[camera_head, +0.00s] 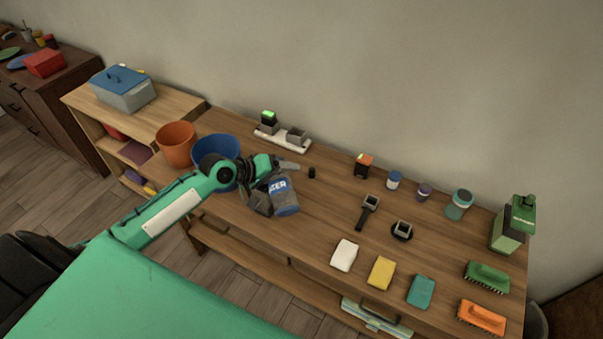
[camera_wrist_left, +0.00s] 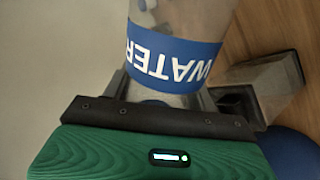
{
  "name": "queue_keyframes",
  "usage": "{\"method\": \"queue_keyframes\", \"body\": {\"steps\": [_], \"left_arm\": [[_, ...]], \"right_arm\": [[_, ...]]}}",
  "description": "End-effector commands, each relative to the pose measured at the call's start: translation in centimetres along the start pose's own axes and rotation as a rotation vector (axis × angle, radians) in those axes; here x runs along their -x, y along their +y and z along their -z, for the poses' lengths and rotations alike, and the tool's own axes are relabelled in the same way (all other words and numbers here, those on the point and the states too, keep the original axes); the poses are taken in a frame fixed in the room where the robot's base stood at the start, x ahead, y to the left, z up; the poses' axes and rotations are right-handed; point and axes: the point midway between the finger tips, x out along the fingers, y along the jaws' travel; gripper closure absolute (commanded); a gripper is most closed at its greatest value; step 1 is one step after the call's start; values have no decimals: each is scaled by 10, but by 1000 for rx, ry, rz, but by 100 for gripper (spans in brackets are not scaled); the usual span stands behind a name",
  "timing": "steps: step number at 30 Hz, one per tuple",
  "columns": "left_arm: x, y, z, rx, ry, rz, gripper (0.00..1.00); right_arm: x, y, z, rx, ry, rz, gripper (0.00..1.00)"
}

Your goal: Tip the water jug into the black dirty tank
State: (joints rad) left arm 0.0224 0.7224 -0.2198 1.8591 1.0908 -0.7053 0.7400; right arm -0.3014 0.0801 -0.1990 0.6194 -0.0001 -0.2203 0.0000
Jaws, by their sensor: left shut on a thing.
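The water jug (camera_head: 287,208) is a greyish clear container with a blue WATER label, at the left part of the table in the head view. My left gripper (camera_head: 268,178) is shut on it. In the left wrist view the jug (camera_wrist_left: 172,50) fills the upper middle, its lettering upside down, between the fingers. A dark grey box-like container (camera_head: 258,203), which appears to be the dirty tank, is close beside the jug; it also shows in the left wrist view (camera_wrist_left: 268,82). I cannot tell whether they touch, nor how far the jug is tilted. My right gripper is not in view.
A blue bowl (camera_head: 207,146) and orange pot (camera_head: 176,143) stand left of the jug. A small black cap (camera_head: 311,172) lies right of it. Behind is a white charging base (camera_head: 283,141). Sponges, brushes (camera_head: 488,278) and a green bottle (camera_head: 507,238) occupy the right.

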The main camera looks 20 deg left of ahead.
Motion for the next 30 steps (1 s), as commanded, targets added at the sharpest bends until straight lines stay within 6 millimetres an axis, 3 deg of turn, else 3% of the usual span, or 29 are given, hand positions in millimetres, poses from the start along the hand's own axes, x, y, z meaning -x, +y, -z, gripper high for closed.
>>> {"method": "queue_keyframes", "body": {"steps": [3, 11, 20, 27, 30], "left_arm": [[11, -18, 16, -21, -1, 1, 71], [24, -33, 34, -42, 11, -6, 71], [35, -18, 46, -220, 130, -9, 71], [44, -3, 61, -468, 298, -12, 71], [52, 9, 72, -588, 380, -11, 71]], "right_arm": [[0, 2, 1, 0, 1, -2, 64], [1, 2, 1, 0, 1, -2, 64], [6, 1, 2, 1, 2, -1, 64], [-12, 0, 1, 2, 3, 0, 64], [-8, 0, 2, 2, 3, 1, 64]]}}
